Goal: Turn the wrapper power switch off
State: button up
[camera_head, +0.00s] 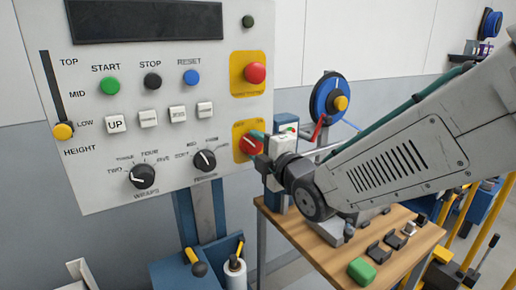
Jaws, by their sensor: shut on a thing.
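The wrapper power switch (247,145) is a red rotary knob on a yellow square plate, low on the right side of the grey control panel (215,120). My gripper (259,142) reaches it from the right, with its fingers at the knob and shut on it. The fingers and gripper body cover the right part of the knob and plate. The plate's markings are too small to read, so I cannot tell which position the knob is in.
A red emergency button (255,73) on a yellow plate sits just above. Buttons, two black dials and a yellow-tipped height slider (63,130) fill the panel's left. A wooden table (300,235) with a green block (361,271) stands below my arm.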

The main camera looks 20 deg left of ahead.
jog(key=shift+n, duration=0.3)
dwell(0.4)
jog(key=o, duration=1)
jog(key=shift+s, duration=0.1)
jog(key=v, duration=0.7)
jog(key=shift+s+d, duration=0.2)
